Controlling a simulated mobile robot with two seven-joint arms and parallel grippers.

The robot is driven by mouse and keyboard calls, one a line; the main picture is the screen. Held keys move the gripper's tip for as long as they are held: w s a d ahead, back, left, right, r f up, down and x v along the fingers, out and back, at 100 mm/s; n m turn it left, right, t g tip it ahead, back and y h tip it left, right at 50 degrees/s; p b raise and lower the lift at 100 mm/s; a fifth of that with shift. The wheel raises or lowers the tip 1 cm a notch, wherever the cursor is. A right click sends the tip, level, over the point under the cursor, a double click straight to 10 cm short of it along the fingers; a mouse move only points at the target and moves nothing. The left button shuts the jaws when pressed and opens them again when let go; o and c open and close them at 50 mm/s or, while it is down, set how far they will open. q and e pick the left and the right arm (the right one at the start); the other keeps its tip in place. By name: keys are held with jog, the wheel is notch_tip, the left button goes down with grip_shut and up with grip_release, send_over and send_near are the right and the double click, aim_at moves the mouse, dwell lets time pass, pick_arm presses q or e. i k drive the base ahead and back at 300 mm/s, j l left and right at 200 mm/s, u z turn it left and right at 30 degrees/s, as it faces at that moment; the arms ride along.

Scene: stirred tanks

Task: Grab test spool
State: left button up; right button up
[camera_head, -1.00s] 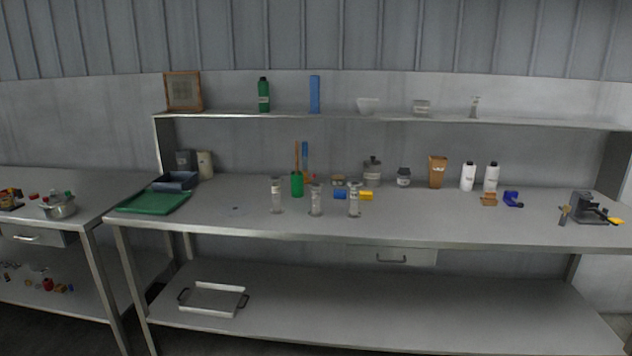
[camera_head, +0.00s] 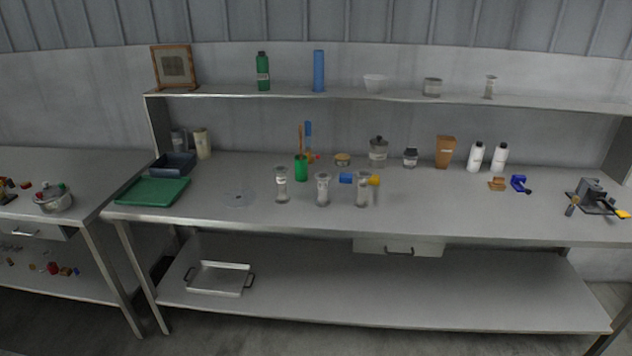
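I cannot single out a test spool for certain at this size. Small candidates on the bench (camera_head: 440,215) are a blue piece (camera_head: 346,178) and a yellow piece (camera_head: 375,181) behind the glass vessels, and a brown piece (camera_head: 497,184) beside a blue clamp-like piece (camera_head: 519,183) at the right. Three clear upright vessels stand in a row: left (camera_head: 282,185), middle (camera_head: 322,190) and right (camera_head: 363,190). The right one partly hides the blue and yellow pieces. Neither of my grippers shows.
A green tray (camera_head: 153,191) and dark bin (camera_head: 172,163) stand at the bench's left. A green cup (camera_head: 301,168) holds tools. Jars and bottles line the back. A dark device (camera_head: 592,195) sits far right. The shelf (camera_head: 215,94) overhangs the back. The bench's front right is mostly clear.

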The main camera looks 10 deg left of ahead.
aim_at(322, 200)
jog(key=i+j, duration=1.6)
jog(key=i+l+z, duration=0.05)
jog(key=i, duration=0.1)
